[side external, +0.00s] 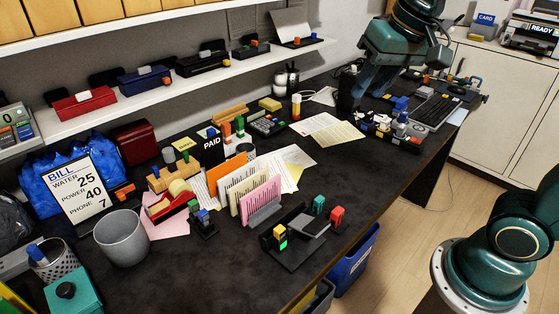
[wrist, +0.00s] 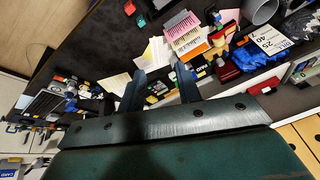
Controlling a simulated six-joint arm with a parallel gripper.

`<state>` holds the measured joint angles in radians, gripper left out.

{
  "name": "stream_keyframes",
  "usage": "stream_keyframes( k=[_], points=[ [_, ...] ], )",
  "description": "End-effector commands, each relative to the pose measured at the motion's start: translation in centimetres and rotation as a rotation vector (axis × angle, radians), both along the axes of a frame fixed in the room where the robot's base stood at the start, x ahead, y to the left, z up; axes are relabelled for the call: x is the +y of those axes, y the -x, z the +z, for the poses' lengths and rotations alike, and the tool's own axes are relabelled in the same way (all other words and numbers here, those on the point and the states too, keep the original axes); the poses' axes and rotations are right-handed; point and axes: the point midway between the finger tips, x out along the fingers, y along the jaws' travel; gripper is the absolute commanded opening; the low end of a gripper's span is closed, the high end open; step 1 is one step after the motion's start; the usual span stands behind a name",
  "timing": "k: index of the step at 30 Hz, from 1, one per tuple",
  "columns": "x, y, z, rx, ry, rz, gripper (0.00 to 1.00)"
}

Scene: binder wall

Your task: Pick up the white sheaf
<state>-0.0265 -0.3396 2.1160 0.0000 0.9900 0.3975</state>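The white sheaf (side external: 243,181) stands upright in a grey sorter (side external: 265,214) near the middle of the desk. It is between an orange sheaf (side external: 228,166) behind and a pink sheaf (side external: 260,199) in front, which hides part of it. In the wrist view the white sheaf (wrist: 186,41) shows beyond my fingers, near the top. My gripper (wrist: 160,72) is open with nothing between its fingers. In the side view my gripper (side external: 358,100) is over the desk's far right part, well apart from the sheaf.
Loose papers (side external: 332,131) lie between my gripper and the sorter. A black stand with coloured blocks (side external: 300,237) is in front of the sorter. A grey bin (side external: 121,238) stands at left.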

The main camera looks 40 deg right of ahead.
Motion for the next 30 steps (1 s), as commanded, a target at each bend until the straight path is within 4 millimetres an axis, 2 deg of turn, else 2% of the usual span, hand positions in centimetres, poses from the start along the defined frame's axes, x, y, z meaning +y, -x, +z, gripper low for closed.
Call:
stream_keyframes(
  k=[1,7,14,23,30],
  points=[
    [0.1,-1.3,0.1,0.014,-0.012,-0.027,0.34],
    [0.6,-5.9,0.3,0.057,-0.059,-0.155,0.34],
    [1.3,-11.3,-0.5,0.107,-0.106,-0.305,0.34],
    [2.3,-18.0,-3.0,0.171,-0.155,-0.504,0.34],
    [3.3,-22.9,-6.3,0.219,-0.183,-0.664,0.34]
  ],
)
